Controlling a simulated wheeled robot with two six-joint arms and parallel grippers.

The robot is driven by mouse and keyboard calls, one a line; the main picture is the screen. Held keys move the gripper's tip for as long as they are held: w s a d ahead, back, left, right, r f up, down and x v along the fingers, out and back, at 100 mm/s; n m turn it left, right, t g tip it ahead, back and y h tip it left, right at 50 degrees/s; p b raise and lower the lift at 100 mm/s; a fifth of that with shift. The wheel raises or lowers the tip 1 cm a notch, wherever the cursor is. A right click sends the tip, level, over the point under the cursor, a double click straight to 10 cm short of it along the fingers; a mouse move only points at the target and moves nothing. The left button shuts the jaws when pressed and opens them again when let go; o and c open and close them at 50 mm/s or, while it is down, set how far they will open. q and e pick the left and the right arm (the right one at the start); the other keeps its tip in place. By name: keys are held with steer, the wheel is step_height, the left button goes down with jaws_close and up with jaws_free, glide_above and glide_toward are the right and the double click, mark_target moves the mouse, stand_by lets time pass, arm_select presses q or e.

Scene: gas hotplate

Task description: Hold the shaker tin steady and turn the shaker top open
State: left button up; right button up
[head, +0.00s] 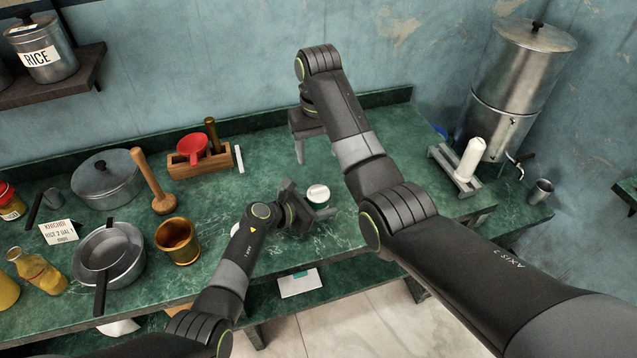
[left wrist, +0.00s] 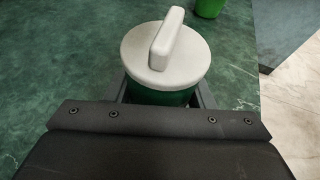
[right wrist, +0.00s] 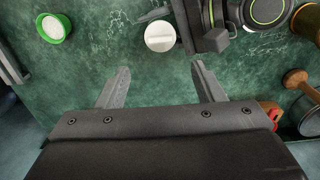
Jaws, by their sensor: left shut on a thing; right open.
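The shaker tin has a green body and a round white shaker top (head: 318,193) with a raised straight bar across it. My left gripper (head: 313,204) is shut on the green body of the shaker tin (left wrist: 160,97), which stands upright between its fingers below the top. The bar on the top points away and slightly right in the left wrist view (left wrist: 166,40). My right gripper (right wrist: 159,76) is open and empty above the counter, apart from the tin. In the right wrist view the shaker top (right wrist: 160,36) lies beyond the fingertips.
A green cup with white contents (right wrist: 53,27) stands on the counter apart from the tin. A brass mortar (head: 178,242), a wooden pestle (head: 155,182), a wooden box (head: 205,163) and pots are to the left. A steel urn (head: 510,85) stands at the back right.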

mark_target(319, 188)
step_height(319, 188, down, 11)
steer(key=shift+f, duration=0.15)
stand_by(0.4)
steer(key=c, duration=1)
steer(key=n, duration=0.3)
steer(key=shift+n, duration=0.4)
steer(key=n, duration=0.3)
steer(key=shift+n, duration=0.3)
steer(key=n, duration=0.6)
steer(key=shift+n, duration=0.4)
